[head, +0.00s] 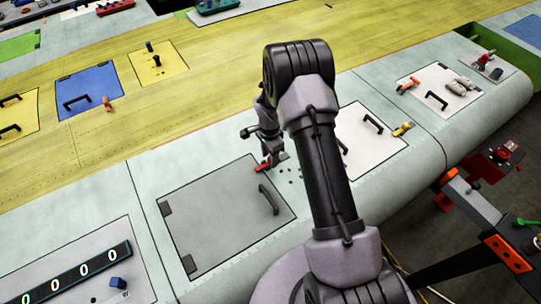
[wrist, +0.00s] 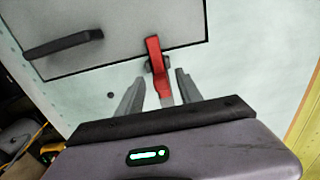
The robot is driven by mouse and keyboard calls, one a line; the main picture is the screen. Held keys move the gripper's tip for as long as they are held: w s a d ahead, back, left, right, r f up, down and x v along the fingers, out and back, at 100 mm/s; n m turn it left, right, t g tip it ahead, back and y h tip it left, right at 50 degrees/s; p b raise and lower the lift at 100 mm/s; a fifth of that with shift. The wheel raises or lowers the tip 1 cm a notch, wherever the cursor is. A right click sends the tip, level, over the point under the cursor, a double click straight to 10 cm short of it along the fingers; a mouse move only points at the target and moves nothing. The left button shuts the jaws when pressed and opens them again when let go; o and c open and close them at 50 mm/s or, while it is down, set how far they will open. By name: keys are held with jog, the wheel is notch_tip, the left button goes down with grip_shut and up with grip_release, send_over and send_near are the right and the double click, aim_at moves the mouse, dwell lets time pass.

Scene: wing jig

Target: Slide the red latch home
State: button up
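The red latch (wrist: 155,52) sits by the edge of the grey panel (wrist: 115,22). Its far end overlaps the panel's edge in the wrist view, with a dark block beside it. My gripper (wrist: 160,78) is open, with one finger on each side of the latch's near part. Gaps show between the fingers and the latch, though contact low down cannot be told. In the head view the latch (head: 263,168) is a small red piece at the grey panel's (head: 215,220) upper corner, just below my gripper (head: 270,157). My gripper hides part of it there.
The grey panel has a raised black handle (head: 268,199). A white panel (head: 370,140) with an orange-yellow latch (head: 402,130) lies to the right, partly behind my arm. Blue (head: 88,92) and yellow (head: 157,62) panels lie farther back. A dark numbered strip (head: 65,273) is at lower left.

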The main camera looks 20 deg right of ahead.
jog(key=shift+d, duration=0.15)
jog(key=shift+w+r, duration=0.1)
jog(key=shift+r, duration=0.35)
notch_tip(320, 180, up, 17)
jog(key=b, duration=0.1)
jog(key=shift+f, duration=0.2)
